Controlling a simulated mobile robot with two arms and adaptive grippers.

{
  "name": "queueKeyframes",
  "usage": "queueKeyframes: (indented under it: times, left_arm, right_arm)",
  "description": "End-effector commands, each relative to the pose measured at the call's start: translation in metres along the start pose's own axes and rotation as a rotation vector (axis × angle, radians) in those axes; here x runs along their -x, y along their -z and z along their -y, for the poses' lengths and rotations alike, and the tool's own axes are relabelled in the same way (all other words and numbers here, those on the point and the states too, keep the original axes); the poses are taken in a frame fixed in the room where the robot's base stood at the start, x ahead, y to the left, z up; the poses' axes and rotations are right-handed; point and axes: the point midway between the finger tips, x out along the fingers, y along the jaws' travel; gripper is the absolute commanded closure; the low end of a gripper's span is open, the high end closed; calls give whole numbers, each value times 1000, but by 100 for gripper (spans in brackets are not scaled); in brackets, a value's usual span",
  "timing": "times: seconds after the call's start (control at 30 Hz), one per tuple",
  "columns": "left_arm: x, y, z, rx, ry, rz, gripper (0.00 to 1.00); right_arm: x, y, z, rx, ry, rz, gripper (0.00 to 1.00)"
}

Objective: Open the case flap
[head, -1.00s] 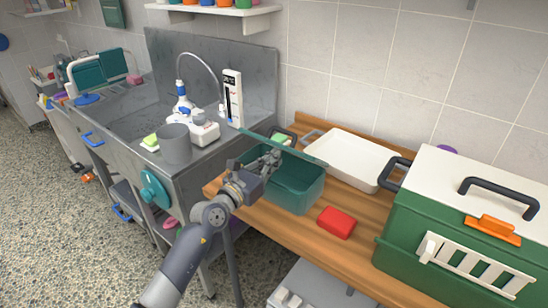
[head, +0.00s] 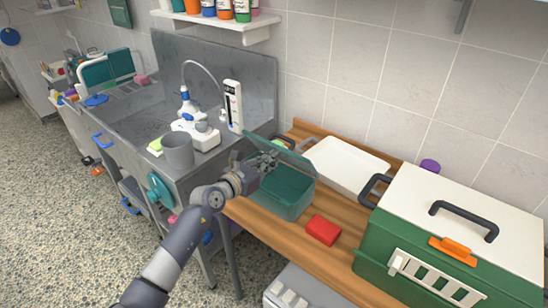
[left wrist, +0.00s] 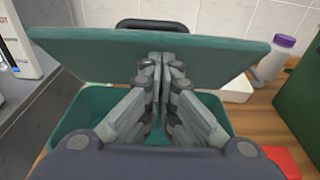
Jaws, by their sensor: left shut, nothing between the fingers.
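The teal case (head: 288,203) stands on the wooden bench beside the sink, with its inside partly showing. Its teal flap (head: 296,160) is raised and tilted above the box. In the left wrist view the flap (left wrist: 85,52) spans the picture behind my fingers, and the case rim (left wrist: 72,128) lies below. My left gripper (head: 270,158) is shut and empty, with its fingers over the box and its tips at the flap's underside. I cannot tell whether the tips touch it. The left wrist view also shows the shut fingers (left wrist: 166,62). My right gripper is not in view.
A red block (head: 323,230) lies right of the case. A white tray (head: 345,165) sits behind it. A green and white carrier (head: 455,230) fills the bench's right end. A grey cup (head: 178,152) and a white device (head: 195,134) stand by the sink to the left.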

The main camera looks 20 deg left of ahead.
Motion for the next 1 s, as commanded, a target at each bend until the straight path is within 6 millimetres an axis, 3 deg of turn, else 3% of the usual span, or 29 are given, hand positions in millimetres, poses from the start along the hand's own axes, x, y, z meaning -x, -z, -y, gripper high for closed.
queueKeyframes:
  times: [0.03,0.4,0.73,1.0]
  left_arm:
    - [0,-8,-2,-1,0,0,100]
    - [-23,-34,-5,0,0,3,100]
    - [-40,-44,-4,0,1,2,100]
    - [-44,-46,-4,-1,0,2,100]
  right_arm:
    - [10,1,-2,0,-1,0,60]
    - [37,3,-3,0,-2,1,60]
    - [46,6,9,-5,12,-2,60]
    - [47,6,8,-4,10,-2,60]
